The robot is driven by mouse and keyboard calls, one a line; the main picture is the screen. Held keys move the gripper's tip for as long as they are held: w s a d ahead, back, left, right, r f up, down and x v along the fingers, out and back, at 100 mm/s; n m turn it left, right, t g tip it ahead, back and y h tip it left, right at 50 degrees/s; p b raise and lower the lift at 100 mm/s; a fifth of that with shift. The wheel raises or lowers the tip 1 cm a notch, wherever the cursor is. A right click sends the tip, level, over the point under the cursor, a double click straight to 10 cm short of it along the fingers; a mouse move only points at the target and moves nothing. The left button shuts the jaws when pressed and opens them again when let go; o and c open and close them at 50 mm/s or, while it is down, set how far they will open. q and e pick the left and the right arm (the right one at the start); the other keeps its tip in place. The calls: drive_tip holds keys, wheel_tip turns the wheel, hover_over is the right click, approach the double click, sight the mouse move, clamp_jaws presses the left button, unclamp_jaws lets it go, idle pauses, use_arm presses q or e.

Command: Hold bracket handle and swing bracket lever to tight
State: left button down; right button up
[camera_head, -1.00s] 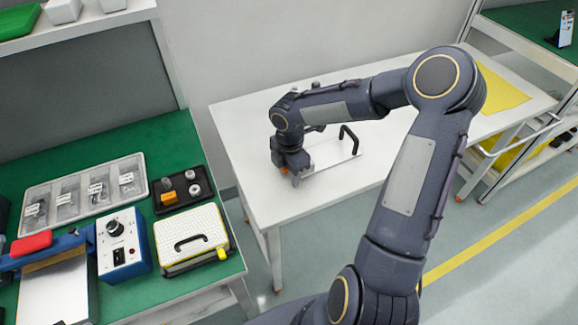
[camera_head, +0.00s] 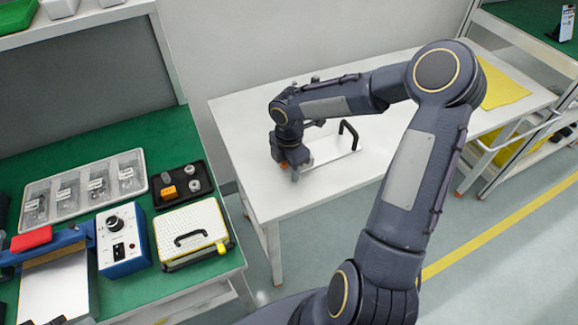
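The bracket (camera_head: 332,152) lies on the white table (camera_head: 237,125). It is a pale flat plate with a black handle (camera_head: 349,133) standing up at its right end. My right gripper (camera_head: 295,174) points down at the left end of the bracket, beside a small orange part (camera_head: 309,163). The arm and wrist cover that end, so I cannot make out the lever or whether the fingers are open or shut. The black handle stands free, with no gripper on it. My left gripper is not in view.
A green bench at left holds a clear parts tray (camera_head: 84,190), a black tray (camera_head: 182,186), a blue control box (camera_head: 123,241) and a white case (camera_head: 190,234). A yellow cloth (camera_head: 502,88) lies at the white table's far right. The table's front is clear.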

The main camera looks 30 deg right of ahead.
drive_tip(key=shift+r+p, duration=0.4)
drive_tip(key=shift+r, duration=3.55)
